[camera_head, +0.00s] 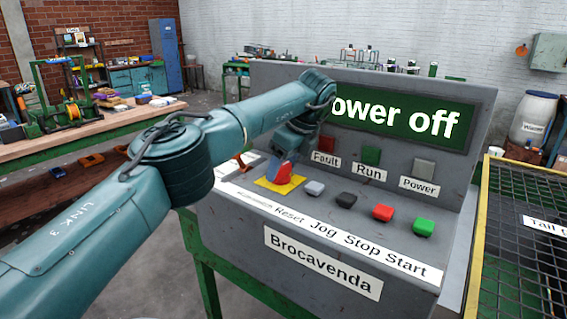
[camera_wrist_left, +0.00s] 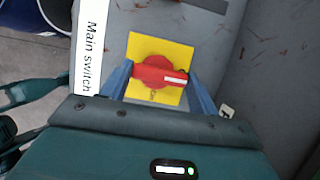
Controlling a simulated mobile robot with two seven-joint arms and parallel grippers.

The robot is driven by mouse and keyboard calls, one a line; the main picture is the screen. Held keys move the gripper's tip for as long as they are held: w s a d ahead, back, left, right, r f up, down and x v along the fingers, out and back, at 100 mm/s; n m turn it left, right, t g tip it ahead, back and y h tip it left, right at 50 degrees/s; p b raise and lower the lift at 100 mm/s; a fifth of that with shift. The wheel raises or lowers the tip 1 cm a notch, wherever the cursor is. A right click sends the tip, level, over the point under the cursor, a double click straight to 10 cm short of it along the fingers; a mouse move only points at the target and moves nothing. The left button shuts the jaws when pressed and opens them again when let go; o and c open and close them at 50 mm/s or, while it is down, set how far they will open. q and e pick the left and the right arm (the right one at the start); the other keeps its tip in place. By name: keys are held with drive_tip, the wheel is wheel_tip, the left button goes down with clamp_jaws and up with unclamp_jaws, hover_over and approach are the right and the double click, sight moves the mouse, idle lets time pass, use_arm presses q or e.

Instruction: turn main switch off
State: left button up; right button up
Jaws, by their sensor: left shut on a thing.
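The main switch is a red rotary knob (camera_wrist_left: 158,75) on a yellow square plate (camera_wrist_left: 143,45), beside a white "Main switch" label (camera_wrist_left: 88,45). In the head view the red knob (camera_head: 283,176) and yellow plate (camera_head: 268,186) sit at the left end of the console's button row. My left gripper (camera_head: 281,172) is shut on the knob, and its blue fingers stand at either end of it in the wrist view (camera_wrist_left: 160,80). The knob's white mark points right in the wrist view. The display (camera_head: 400,118) reads "ower off", its left end hidden by my arm. My right gripper is not in view.
Grey Reset (camera_head: 315,188), black Jog (camera_head: 346,200), red Stop (camera_head: 383,212) and green Start (camera_head: 424,227) buttons lie right of the knob. Fault (camera_head: 325,144), Run (camera_head: 371,155) and Power (camera_head: 424,168) lamps look unlit. A yellow-framed mesh guard (camera_head: 478,235) stands at the right.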

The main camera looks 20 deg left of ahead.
use_arm(q)
drive_tip(key=o, duration=1)
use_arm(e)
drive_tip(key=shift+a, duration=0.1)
use_arm(q)
drive_tip(key=p+v, duration=0.3)
drive_tip(key=v, duration=1)
drive_tip(key=shift+s+r+p, duration=0.1)
drive_tip(key=shift+p, duration=0.3)
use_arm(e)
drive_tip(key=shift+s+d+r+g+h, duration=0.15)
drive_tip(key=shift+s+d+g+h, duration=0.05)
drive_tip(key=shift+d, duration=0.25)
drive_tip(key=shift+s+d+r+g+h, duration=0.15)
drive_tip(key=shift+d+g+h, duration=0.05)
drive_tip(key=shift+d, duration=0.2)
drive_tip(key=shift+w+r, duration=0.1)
